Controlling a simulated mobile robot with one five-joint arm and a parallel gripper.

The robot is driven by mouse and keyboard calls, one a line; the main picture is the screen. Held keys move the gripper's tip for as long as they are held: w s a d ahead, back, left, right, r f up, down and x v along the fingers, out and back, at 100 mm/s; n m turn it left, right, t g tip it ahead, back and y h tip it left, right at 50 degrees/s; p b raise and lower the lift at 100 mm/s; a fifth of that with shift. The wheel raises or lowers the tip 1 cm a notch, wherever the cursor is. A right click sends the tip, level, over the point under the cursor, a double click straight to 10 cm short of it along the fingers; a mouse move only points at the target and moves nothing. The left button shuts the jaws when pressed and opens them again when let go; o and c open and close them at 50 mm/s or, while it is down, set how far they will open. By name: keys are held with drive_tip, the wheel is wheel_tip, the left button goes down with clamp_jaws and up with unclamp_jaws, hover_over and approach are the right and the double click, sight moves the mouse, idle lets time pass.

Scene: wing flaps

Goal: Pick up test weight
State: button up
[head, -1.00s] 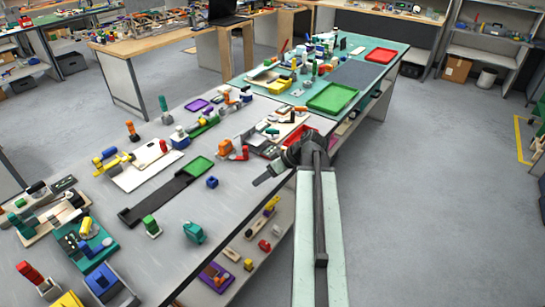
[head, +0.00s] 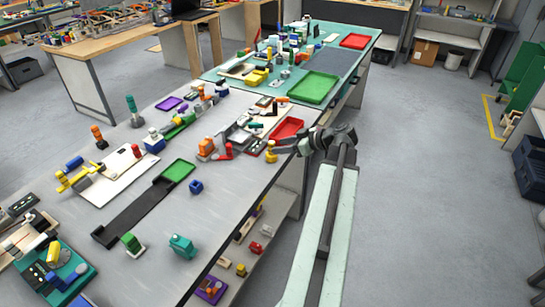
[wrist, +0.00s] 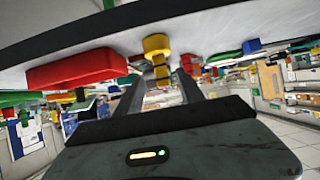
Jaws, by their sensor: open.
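A small yellow knobbed piece (head: 271,152), likely the test weight, stands at the right edge of the grey table, in front of a red tray. In the wrist view the yellow piece (wrist: 157,46) hangs upside down in the picture, seen between and beyond my fingers. My gripper (head: 284,147) is in from the right over the table edge, with its fingers pointing left toward the yellow piece. In the wrist view my gripper (wrist: 164,82) is open, with nothing between its fingers; whether the tips reach beside the piece I cannot tell.
The red tray (head: 287,129) is right behind the yellow piece. An orange and red fixture (head: 213,150) stands to its left, and a small blue block (head: 196,187) lies nearer. A green tray (head: 315,88) is farther back.

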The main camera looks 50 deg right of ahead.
sight(271, 146)
drive_tip(key=b+x, duration=0.2)
drive_tip(key=x, duration=0.3)
drive_tip(key=shift+a+r, duration=0.1)
drive_tip(key=shift+r, duration=0.15)
clamp_jaws()
